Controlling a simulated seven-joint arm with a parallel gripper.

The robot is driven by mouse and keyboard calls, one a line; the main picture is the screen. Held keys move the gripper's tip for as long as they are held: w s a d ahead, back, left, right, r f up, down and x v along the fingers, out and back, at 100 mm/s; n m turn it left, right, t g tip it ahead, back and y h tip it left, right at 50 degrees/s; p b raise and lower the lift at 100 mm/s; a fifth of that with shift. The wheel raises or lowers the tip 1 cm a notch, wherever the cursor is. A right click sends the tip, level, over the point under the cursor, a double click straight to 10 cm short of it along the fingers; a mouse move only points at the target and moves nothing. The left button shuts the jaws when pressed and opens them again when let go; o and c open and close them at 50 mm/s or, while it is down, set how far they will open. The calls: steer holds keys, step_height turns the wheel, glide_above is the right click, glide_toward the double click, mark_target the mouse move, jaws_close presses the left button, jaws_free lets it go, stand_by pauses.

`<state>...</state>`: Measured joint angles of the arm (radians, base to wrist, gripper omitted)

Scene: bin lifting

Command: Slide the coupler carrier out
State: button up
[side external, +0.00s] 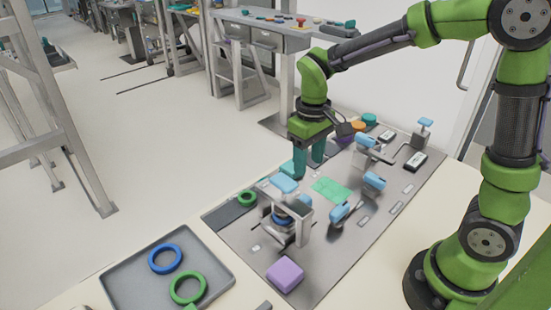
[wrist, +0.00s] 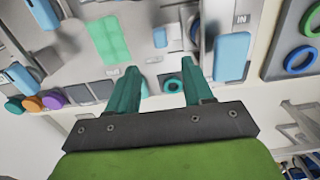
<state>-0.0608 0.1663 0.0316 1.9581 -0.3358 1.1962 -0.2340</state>
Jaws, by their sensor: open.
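I cannot tell for sure which part is the coupler carrier. A large light-blue block also shows in the wrist view (wrist: 232,57), right of my fingers. My gripper (side external: 309,166) has two teal fingers and points down, behind the fixture and near the green pad (side external: 331,188). In the wrist view my gripper (wrist: 161,65) is open, with nothing between its fingertips. A green ring (wrist: 173,86) shows between the fingers, apart from them.
Several blue-handled fittings, including one handle (side external: 374,181), stand on the right of the panel. A purple block (side external: 285,274) lies at its front. A grey tray (side external: 122,290) with a blue ring (side external: 165,258) and a green ring is at front left. Coloured knobs line the back.

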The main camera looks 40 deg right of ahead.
mark_target(306, 197)
step_height(306, 197, down, 12)
steer(key=shift+f, duration=0.15)
stand_by(0.3)
jaws_close()
